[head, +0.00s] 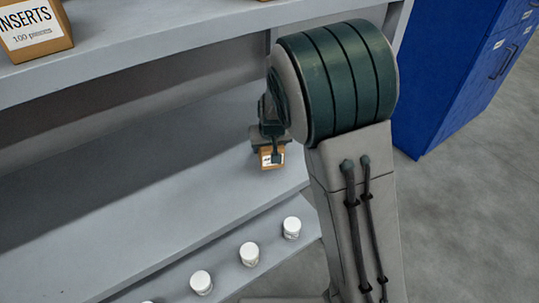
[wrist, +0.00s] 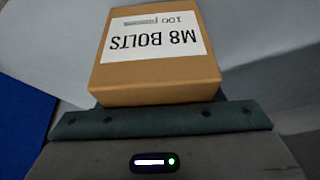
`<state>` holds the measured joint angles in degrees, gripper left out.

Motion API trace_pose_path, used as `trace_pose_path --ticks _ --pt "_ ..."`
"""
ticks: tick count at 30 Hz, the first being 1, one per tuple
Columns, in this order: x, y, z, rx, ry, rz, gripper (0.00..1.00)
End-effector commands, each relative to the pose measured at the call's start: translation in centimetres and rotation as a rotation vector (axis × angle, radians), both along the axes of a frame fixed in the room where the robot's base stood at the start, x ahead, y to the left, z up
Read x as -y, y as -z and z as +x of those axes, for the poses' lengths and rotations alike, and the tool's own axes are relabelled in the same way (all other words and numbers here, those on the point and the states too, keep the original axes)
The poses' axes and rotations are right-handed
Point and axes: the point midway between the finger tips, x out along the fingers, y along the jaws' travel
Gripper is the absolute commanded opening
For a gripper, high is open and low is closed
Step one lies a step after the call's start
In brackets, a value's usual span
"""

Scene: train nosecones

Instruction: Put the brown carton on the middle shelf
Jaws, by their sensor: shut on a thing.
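The brown carton (head: 266,164) is small in the head view, at the right end of the middle shelf (head: 130,190). Part of it is hidden by my gripper (head: 272,152), which is shut on it. In the wrist view the carton (wrist: 155,88) fills the upper middle, with a white label reading "M8 BOLTS", upside down. A green jaw (wrist: 160,120) lies along its near edge. I cannot tell whether the carton touches the shelf or hangs just above it. The shelf surface to its left is bare.
An "INSERTS" carton (head: 34,30) stands on the shelf above. Several white jars (head: 250,254) stand in a row on the lower shelf. A blue cabinet (head: 445,75) stands at the right, with grey floor in front of it.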

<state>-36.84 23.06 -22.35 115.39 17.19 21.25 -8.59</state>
Motion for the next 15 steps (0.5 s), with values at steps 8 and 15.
trace_pose_path --ticks 8,15 --pt "0.1 3.6 0.0 -0.001 0.001 -0.001 0.17" --pt "0.1 3.7 0.0 0.001 0.000 0.000 0.17"
